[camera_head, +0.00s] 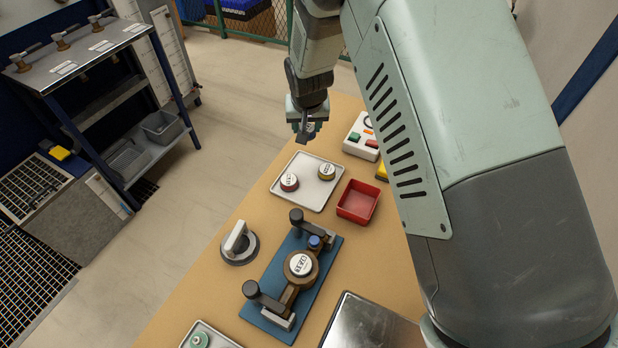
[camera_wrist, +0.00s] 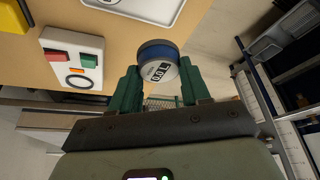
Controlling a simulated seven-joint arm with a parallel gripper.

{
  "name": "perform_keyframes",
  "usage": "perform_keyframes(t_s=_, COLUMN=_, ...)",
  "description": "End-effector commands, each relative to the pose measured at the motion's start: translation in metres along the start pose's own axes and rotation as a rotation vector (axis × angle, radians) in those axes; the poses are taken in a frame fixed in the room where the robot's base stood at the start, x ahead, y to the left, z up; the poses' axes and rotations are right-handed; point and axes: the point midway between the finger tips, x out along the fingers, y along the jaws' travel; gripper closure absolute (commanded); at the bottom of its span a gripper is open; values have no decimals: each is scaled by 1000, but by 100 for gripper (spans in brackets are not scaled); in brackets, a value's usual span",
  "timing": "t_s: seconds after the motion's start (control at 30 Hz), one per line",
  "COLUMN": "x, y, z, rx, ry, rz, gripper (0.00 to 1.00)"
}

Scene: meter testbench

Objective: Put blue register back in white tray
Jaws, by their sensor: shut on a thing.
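My gripper (camera_head: 306,128) is shut on the blue register (camera_wrist: 157,64), a round piece with a blue band and a pale labelled face. In the wrist view it sits between the green fingers (camera_wrist: 160,85); in the head view the fingers mostly hide it. My gripper is in the air beyond the far edge of the white tray (camera_head: 311,194). The tray holds a red register (camera_head: 289,183) at its left and a yellow-rimmed register (camera_head: 326,172) at its right. The tray's edge also shows at the top of the wrist view (camera_wrist: 135,9).
A red bin (camera_head: 357,203) stands right of the tray. A white button box (camera_head: 362,138) is behind it. A blue fixture (camera_head: 270,283) with a clamped register and a grey-handled dial (camera_head: 238,244) are nearer. My arm covers the right side.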

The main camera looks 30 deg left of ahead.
Motion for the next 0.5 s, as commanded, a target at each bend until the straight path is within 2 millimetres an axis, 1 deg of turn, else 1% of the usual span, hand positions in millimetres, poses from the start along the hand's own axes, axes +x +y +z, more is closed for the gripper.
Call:
perform_keyframes(t_s=0.07, x=-2, y=-8, z=9, rx=-29, ry=0, rz=-11, gripper=94)
perform_keyframes(t_s=0.13, x=4, y=-11, z=16, rx=-41, ry=0, rz=-16, gripper=94)
perform_keyframes(t_s=0.3, x=34, y=-12, z=29, rx=-46, ry=-2, rz=-16, gripper=94)
perform_keyframes(t_s=0.4, x=47, y=-12, z=34, rx=-45, ry=0, rz=-17, gripper=94)
perform_keyframes(t_s=0.5, x=54, y=-12, z=36, rx=-44, ry=2, rz=-17, gripper=94)
